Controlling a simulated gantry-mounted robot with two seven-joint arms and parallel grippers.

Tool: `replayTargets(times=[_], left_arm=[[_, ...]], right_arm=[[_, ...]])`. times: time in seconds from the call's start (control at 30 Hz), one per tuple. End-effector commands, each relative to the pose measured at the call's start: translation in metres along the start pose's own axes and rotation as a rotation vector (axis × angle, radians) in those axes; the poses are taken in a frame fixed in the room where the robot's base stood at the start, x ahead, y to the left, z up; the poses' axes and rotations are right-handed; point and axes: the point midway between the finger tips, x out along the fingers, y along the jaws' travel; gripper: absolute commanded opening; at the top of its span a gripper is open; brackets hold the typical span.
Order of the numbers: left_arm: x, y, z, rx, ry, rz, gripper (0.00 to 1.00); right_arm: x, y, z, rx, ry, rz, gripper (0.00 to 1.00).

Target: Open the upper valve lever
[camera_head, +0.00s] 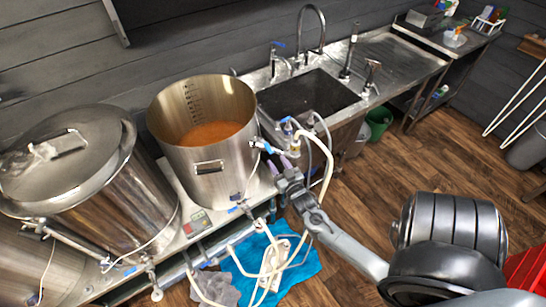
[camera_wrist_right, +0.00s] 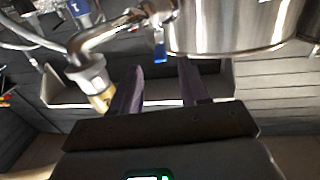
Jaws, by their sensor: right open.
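The open steel kettle (camera_head: 205,160) holds orange-brown liquid. On its right side sits the upper valve, with a blue lever (camera_head: 270,149). In the right wrist view a blue lever (camera_wrist_right: 160,46) shows just beyond the fingertips, roughly between them, beside the steel kettle wall (camera_wrist_right: 225,25). My right gripper (camera_head: 284,163) is beside the upper valve, its purple fingers apart. In the wrist view the open gripper (camera_wrist_right: 160,78) has nothing between its fingers. Whether a finger touches the valve fitting is unclear. My left gripper is not in view.
Pale hoses (camera_head: 327,165) hang close to the right gripper. A metal elbow fitting (camera_wrist_right: 95,38) is near the left finger in the wrist view. A sink (camera_head: 305,95) stands behind, a lidded kettle (camera_head: 110,205) at left. A blue towel (camera_head: 302,268) lies below.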

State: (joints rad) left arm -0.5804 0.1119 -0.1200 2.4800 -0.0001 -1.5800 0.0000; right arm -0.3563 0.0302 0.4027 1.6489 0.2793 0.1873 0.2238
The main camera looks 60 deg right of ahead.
Motion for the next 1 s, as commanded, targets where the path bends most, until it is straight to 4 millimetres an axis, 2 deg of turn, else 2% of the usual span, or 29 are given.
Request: replayTargets(times=[0.1, 0.2, 0.57, 0.6, 0.7, 0.83, 0.9, 0.97, 1.0], left_arm=[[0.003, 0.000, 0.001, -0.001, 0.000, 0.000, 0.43], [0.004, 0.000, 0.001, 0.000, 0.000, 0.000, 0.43], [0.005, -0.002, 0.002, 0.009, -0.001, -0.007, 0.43], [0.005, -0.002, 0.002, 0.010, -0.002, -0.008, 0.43], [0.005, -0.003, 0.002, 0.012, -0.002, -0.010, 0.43], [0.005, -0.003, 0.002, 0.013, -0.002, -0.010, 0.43], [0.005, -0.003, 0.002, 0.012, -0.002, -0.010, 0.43], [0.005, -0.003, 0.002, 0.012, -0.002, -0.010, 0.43], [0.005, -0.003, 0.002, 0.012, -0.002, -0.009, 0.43]], right_arm=[[-0.016, 0.000, 0.001, 0.000, -0.001, 0.000, 0.45], [-0.023, 0.000, 0.001, -0.001, 0.001, 0.000, 0.45], [-0.028, 0.000, -0.001, 0.000, 0.001, 0.000, 0.45], [-0.028, 0.000, -0.001, 0.000, 0.001, 0.000, 0.43], [-0.028, 0.000, 0.000, 0.009, -0.003, 0.001, 0.28], [-0.029, 0.003, 0.014, 0.033, -0.075, 0.018, 0.08], [-0.031, 0.007, 0.030, 0.053, -0.156, 0.039, 0.00], [-0.035, 0.011, 0.051, 0.072, -0.255, 0.067, 0.00], [-0.042, 0.010, 0.069, 0.088, -0.337, 0.082, 0.00]])
